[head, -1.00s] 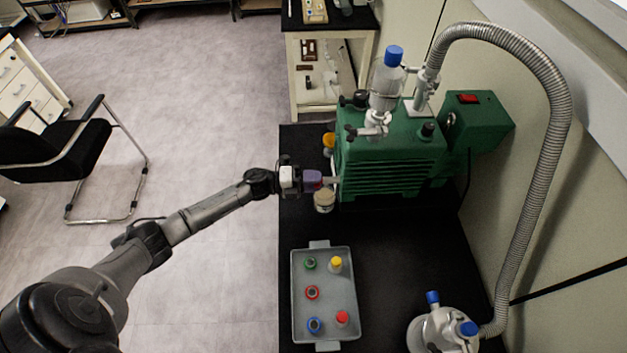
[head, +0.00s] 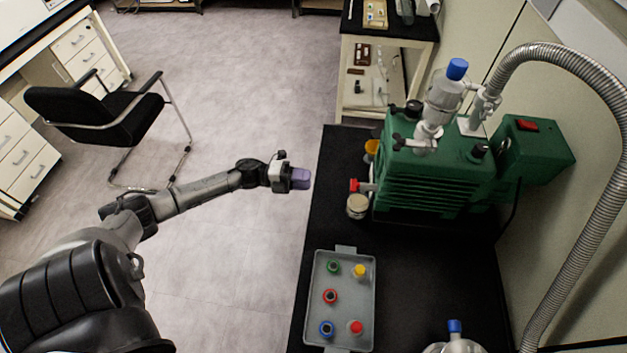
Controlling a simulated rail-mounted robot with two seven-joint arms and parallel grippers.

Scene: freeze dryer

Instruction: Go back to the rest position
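My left gripper (head: 300,179) is at the end of my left arm, which comes in from the left in the head view. It hangs over the floor just left of the black bench (head: 335,165), apart from the green pump (head: 430,180). Its purple fingertip part points right toward the pump; whether the fingers are open or shut is too small to tell. No object shows in it. A red-ended fitting (head: 354,185) and a pale round cap (head: 357,206) sit at the pump's left side. My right gripper is not in view.
A grey tray (head: 343,312) with several coloured-cap vials lies on the bench. A ribbed metal hose (head: 600,200) arches at the right. A black chair (head: 100,112) stands at the left. The floor between is clear.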

